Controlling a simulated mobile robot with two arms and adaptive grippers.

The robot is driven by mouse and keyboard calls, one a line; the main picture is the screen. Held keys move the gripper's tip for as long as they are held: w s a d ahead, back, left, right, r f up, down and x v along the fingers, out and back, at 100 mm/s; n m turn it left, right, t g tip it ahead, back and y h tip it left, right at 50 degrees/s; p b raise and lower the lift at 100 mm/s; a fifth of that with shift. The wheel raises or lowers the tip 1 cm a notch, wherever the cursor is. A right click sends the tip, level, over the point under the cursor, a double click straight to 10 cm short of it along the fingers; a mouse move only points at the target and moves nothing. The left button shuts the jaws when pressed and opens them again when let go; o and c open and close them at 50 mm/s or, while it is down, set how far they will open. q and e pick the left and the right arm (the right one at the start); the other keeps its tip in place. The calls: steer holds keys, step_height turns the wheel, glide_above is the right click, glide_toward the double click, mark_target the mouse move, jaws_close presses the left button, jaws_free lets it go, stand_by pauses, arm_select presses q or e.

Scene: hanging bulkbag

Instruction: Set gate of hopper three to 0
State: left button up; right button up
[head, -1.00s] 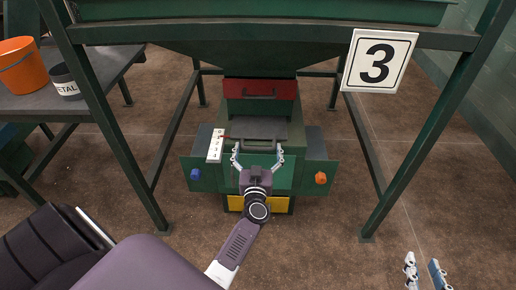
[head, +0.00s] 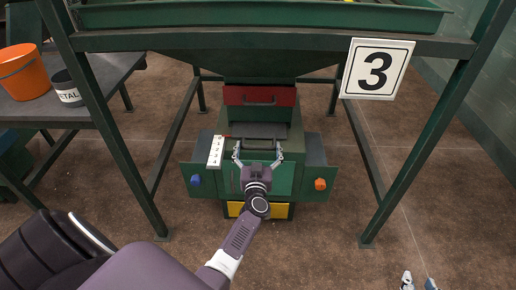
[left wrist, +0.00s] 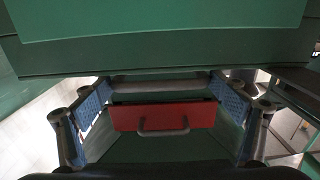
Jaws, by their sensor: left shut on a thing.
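Hopper three (head: 260,65) is a green funnel marked by a white sign (head: 377,68) with a 3. Under it, the dark gate plate (head: 260,130) lies in the green housing, with a dark handle (head: 258,143) at its near edge. The white number scale (head: 215,152) is left of the plate. A small red pointer (head: 226,137) is near its far end; its exact reading is too small to tell. My left gripper (head: 258,153) is shut on the gate handle, its fingers also showing in the left wrist view (left wrist: 160,92). My right gripper (head: 419,281) shows only its separated fingertips.
A red drawer front (head: 260,96) with a handle is above the gate. Blue (head: 195,180) and orange (head: 320,184) knobs flank the housing. Green frame legs (head: 115,150) stand left and right.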

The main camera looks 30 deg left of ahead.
arm_select(q)
steer(key=o, duration=1.2)
steer(key=shift+w+r, duration=0.15)
steer(key=shift+r, duration=0.05)
steer(key=o, duration=0.3)
steer(key=shift+w+f, duration=0.1)
steer(key=shift+f, duration=0.05)
steer(key=shift+s+d+f, duration=0.1)
steer(key=shift+s+d, duration=0.1)
steer(key=shift+s, duration=0.3)
steer(key=v, duration=0.6)
steer(key=shift+s+d, duration=0.15)
